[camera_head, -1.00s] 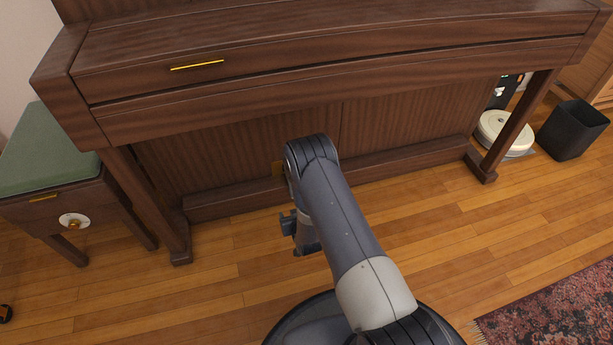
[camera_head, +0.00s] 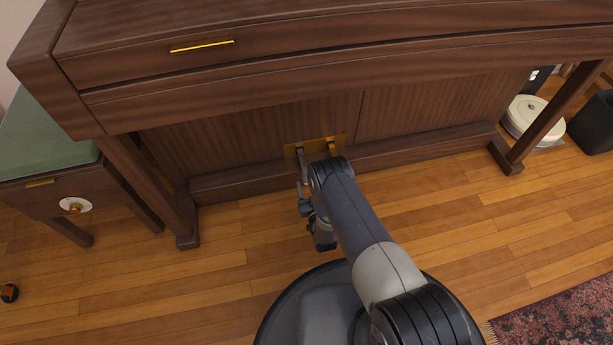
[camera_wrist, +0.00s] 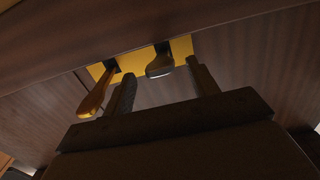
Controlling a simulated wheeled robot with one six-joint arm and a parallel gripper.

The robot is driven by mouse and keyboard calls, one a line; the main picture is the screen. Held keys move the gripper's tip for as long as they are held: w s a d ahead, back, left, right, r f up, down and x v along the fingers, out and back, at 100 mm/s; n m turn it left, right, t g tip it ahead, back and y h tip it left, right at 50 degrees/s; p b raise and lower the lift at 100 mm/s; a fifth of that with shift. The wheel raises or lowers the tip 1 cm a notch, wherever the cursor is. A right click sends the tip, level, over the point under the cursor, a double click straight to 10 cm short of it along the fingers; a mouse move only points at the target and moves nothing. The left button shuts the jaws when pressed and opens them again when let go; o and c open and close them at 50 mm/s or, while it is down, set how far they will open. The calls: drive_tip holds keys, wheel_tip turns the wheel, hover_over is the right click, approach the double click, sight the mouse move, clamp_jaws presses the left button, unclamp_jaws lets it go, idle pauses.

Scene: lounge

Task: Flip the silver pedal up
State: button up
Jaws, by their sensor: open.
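The silver pedal (camera_head: 302,164) sticks out from the brass plate (camera_head: 293,151) low on the piano's front panel. A gold pedal (camera_head: 332,148) is beside it on the right, partly hidden by my arm. In the wrist view, seen from low down, the silver pedal (camera_wrist: 160,66) shows between the two fingers of my open gripper (camera_wrist: 160,72), just beyond their tips. The gold pedal (camera_wrist: 97,95) is outside the left finger. I cannot tell whether a finger touches either pedal. In the head view my fingers are not clearly seen.
The wooden piano (camera_head: 230,140) overhangs the pedals, with a leg (camera_head: 155,190) at left and another (camera_head: 545,120) at right. A round white device (camera_head: 525,120) and black bin (camera_head: 595,122) are at right.

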drive_tip(key=shift+b+x, duration=0.8)
drive_tip(key=shift+x, duration=1.9)
drive_tip(key=shift+c, duration=0.6)
clamp_jaws()
